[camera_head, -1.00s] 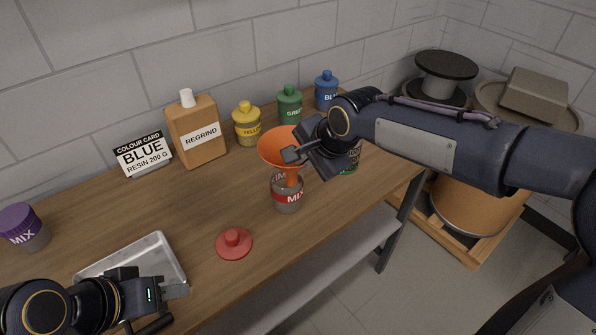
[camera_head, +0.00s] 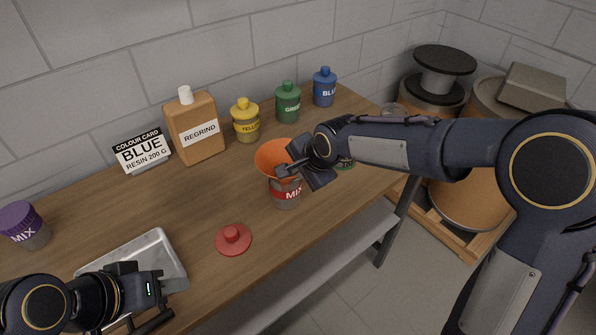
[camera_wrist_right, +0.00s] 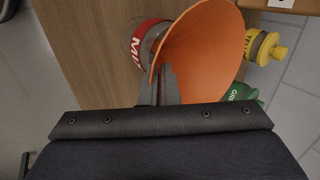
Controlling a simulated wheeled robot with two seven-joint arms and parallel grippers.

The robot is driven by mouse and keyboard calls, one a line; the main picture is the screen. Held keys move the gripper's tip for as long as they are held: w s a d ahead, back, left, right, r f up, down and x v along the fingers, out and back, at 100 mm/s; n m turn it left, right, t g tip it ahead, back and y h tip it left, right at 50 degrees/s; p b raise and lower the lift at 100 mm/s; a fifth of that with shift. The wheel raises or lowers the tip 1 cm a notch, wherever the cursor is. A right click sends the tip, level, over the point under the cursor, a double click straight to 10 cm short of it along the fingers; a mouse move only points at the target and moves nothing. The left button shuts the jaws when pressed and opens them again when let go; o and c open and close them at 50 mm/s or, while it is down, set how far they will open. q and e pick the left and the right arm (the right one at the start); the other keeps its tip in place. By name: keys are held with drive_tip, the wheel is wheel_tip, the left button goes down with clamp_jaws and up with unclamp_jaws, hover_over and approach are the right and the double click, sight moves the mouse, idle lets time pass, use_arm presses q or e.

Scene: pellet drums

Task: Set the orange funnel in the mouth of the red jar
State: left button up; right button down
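The orange funnel (camera_head: 273,158) is upright, wide end up, over the red-labelled jar (camera_head: 287,193) in the head view. Its spout and the jar's mouth are hidden, so I cannot tell whether the spout is inside. My right gripper (camera_head: 285,171) is shut on the funnel's rim. In the right wrist view the fingers meet at the wall of the funnel (camera_wrist_right: 205,50), with the jar (camera_wrist_right: 146,42) behind it. A red lid (camera_head: 233,239) lies on the table in front of the jar. My left gripper (camera_head: 172,287) is over the metal tray; its finger gap is unclear.
The metal tray (camera_head: 150,250) is at the front left of the wooden table. A purple-lidded jar (camera_head: 25,226) stands far left. A regrind bottle (camera_head: 195,130) and yellow (camera_head: 246,122), green (camera_head: 288,103) and blue (camera_head: 324,88) bottles line the back. The table's middle is clear.

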drive_tip(key=shift+f+b, duration=0.4)
drive_tip(key=shift+f, duration=0.1)
drive_tip(key=c, duration=1.7)
unclamp_jaws()
drive_tip(key=shift+r+p, duration=0.6)
drive_tip(key=b+v, duration=0.1)
drive_tip(key=v, duration=1.1)
drive_tip(key=s+d+f+n, duration=0.1)
drive_tip(key=s+d+n, duration=0.2)
drive_tip(key=s+d, duration=0.7)
drive_tip(key=s+d+f+n, duration=0.1)
drive_tip(key=s+f+n, duration=0.1)
drive_tip(key=s, duration=0.2)
drive_tip(key=s+d+f+n, duration=0.2)
drive_tip(key=s, duration=0.2)
drive_tip(key=s+d+f+n, duration=0.1)
drive_tip(key=s+f+n, duration=0.1)
drive_tip(key=s+f, duration=0.1)
drive_tip(key=shift+s+d, duration=0.35)
drive_tip(key=shift+s, duration=0.55)
